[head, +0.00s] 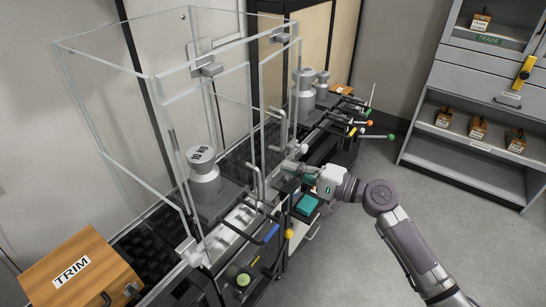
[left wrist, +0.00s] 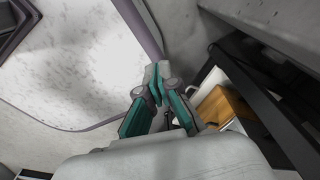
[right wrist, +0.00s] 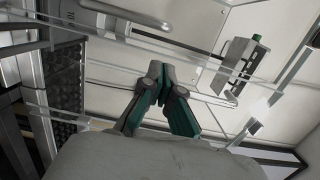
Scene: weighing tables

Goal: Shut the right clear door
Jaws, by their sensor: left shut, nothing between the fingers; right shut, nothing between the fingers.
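The tall clear case (head: 158,76) stands on the weighing table at the left of the head view. At its right side, a clear panel (head: 281,72) that looks like the right door stands apart from the neighbouring panel; how far it is open is hard to tell. A grey bent handle (head: 281,128) shows on it. My right gripper (head: 286,166) is shut and empty, low beside the clear panels; contact cannot be told. In the right wrist view its closed fingers (right wrist: 160,76) point at clear panes and a bent rod (right wrist: 231,96). My left gripper (left wrist: 156,80) is shut and empty, away from the case.
A grey weight marked 10 KG (head: 204,178) stands inside the case. A wooden TRIM box (head: 88,276) stands at front left. Rods with coloured knobs (head: 289,233) stick out along the table's edge. A grey shelf unit (head: 470,150) stands right; open floor lies between.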

